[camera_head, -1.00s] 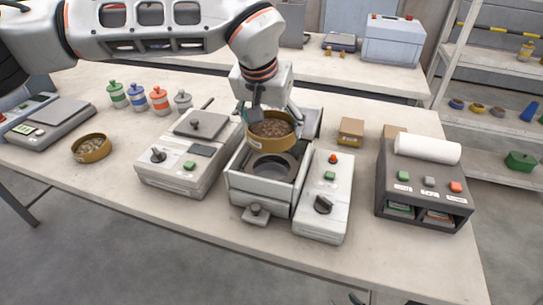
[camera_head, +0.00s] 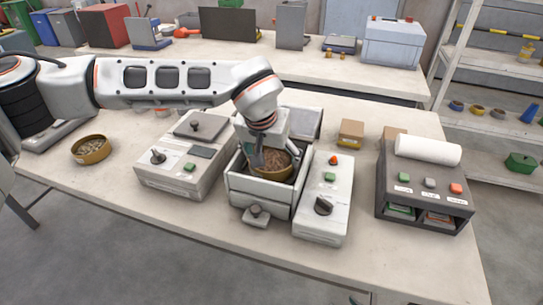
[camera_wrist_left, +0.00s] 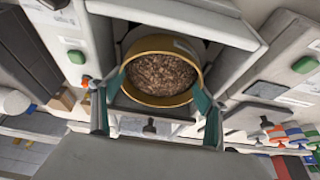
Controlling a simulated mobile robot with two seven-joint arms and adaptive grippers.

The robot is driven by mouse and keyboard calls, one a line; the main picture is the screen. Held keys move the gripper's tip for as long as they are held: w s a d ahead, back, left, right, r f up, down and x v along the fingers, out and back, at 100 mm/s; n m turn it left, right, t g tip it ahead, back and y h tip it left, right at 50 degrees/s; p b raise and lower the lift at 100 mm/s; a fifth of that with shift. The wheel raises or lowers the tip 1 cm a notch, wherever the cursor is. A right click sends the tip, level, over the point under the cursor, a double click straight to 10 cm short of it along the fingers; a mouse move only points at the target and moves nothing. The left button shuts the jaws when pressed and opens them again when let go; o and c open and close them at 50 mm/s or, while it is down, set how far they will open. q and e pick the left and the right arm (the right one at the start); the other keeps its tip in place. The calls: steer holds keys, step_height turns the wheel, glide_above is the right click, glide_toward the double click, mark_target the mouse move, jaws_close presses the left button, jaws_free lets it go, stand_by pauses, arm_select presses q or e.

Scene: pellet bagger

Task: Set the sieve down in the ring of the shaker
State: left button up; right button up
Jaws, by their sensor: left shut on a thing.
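The sieve (camera_head: 273,164) is a round brass-coloured pan filled with brown pellets. It sits low inside the open white box of the shaker (camera_head: 258,195), where the ring was seen; the ring is now hidden beneath it. In the left wrist view the sieve (camera_wrist_left: 160,77) looks level between the box walls. My left gripper (camera_head: 268,160) reaches down into the box and is shut on the sieve, with its green-padded fingers on opposite sides of the rim. I cannot tell whether the sieve touches the ring. My right gripper is not in view.
A control box (camera_head: 324,200) stands close to the right of the shaker, and a white device (camera_head: 184,160) with a knob stands to its left. Another brass sieve (camera_head: 91,149) lies at the table's left. The shaker's raised lid (camera_head: 304,122) is behind.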

arm_select(q)
steer(key=shift+f, duration=0.15)
steer(key=o, duration=0.9)
steer(key=shift+s+r, duration=0.1)
steer(key=shift+r, duration=0.4)
steer(key=v, duration=1.1)
steer(key=shift+r, duration=0.15)
steer(key=shift+s, duration=0.1)
